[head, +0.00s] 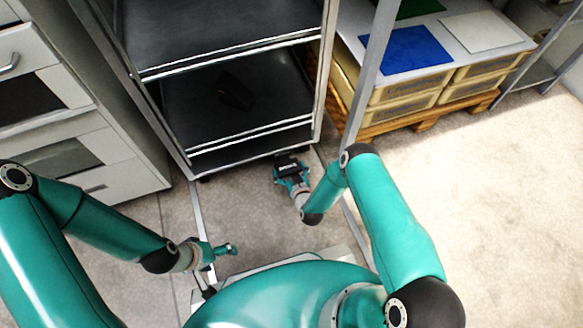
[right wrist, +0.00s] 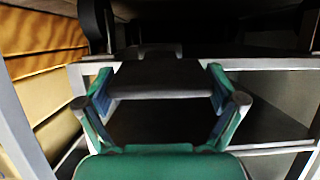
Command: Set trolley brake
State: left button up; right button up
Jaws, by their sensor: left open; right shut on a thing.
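The trolley (head: 252,133) is a metal frame with dark shelves, standing upright in the upper middle of the head view. My right gripper (head: 289,160) is low at its front right corner, by the bottom edge. In the right wrist view my right gripper (right wrist: 160,82) has its two fingers at either side of a dark flat piece (right wrist: 160,78), apparently the trolley's brake pedal, and is shut on it. The pedal's tilt is hard to tell. My left gripper (head: 228,249) is open and empty over the floor, apart from the trolley.
A drawer cabinet (head: 118,165) stands left of the trolley. At the right, yellow crates (head: 405,98) rest on a wooden pallet (head: 425,118), with a blue sheet (head: 405,50) above. A small dark object (head: 236,92) lies on the trolley's lower shelf. The floor at right is clear.

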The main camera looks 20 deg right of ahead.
jog(key=f, duration=0.1)
jog(key=f+b, duration=0.1)
jog(key=shift+s+d+f, duration=0.15)
jog(key=shift+s+f, duration=0.25)
jog(key=shift+w+f+b, duration=0.1)
jog(key=shift+f+b, duration=0.6)
jog(key=o, duration=1.3)
jog(key=shift+w, duration=0.1)
jog(key=shift+r, duration=0.1)
jog(key=shift+r, duration=0.1)
